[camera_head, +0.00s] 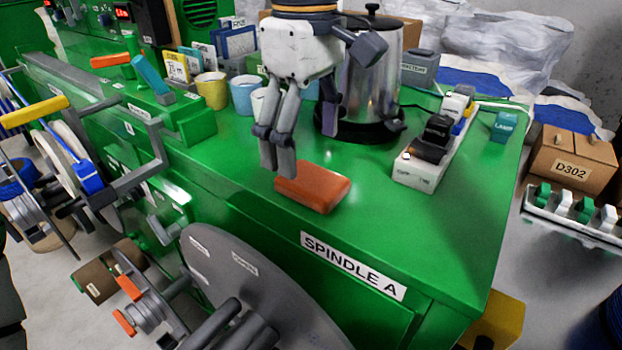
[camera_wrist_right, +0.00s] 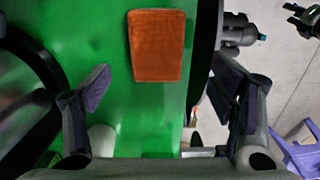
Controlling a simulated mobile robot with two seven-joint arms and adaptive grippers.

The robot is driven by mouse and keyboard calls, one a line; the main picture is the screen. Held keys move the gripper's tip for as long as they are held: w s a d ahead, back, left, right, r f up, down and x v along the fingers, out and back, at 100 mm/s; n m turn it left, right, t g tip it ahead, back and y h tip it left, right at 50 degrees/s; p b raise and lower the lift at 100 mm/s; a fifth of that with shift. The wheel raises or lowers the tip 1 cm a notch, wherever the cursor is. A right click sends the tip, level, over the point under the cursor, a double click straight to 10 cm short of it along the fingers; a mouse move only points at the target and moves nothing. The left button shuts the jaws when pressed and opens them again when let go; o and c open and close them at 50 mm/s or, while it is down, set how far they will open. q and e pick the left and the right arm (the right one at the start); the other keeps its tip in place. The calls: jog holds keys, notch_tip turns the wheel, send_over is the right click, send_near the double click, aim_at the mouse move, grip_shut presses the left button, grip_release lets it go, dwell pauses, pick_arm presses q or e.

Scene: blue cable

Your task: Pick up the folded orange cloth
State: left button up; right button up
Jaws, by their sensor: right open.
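The folded orange cloth (camera_head: 313,187) lies flat as a small rounded block on the green machine top, near its front edge. In the right wrist view the cloth (camera_wrist_right: 157,46) shows at the top middle, ahead of the gap between the fingers. My right gripper (camera_head: 302,155) is open and empty, with its fingers pointing down just behind and above the cloth. Its spread fingers also show in the right wrist view (camera_wrist_right: 166,88). I cannot tell the exact height above the cloth. My left gripper is not clearly seen in either view.
A metal urn (camera_head: 372,80) on a black base stands close behind the right gripper. A white power strip (camera_head: 422,165) with dark plugs lies to the right. A yellow cup (camera_head: 211,92) and a blue cup (camera_head: 243,97) stand behind left. The top right of the cloth is clear.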

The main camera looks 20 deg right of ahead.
aim_at(312, 177)
jog(key=f, duration=0.4)
jog(key=shift+s+d+f, duration=0.2)
jog(key=shift+d+f, duration=0.05)
jog(key=shift+d, duration=0.15)
jog(key=shift+w+f, duration=0.1)
jog(key=shift+f, duration=0.35)
jog(key=c, duration=1.2)
jog(key=shift+o, duration=0.2)
jog(key=shift+r, duration=0.1)
jog(key=shift+r, duration=0.25)
jog(key=r, duration=0.3)
jog(key=shift+a+r, duration=0.2)
jog(key=shift+a, duration=0.15)
jog(key=s+a+r, duration=0.7)
jog(key=a+r, duration=0.2)
jog(key=a, duration=0.2)
jog(key=shift+s, duration=0.4)
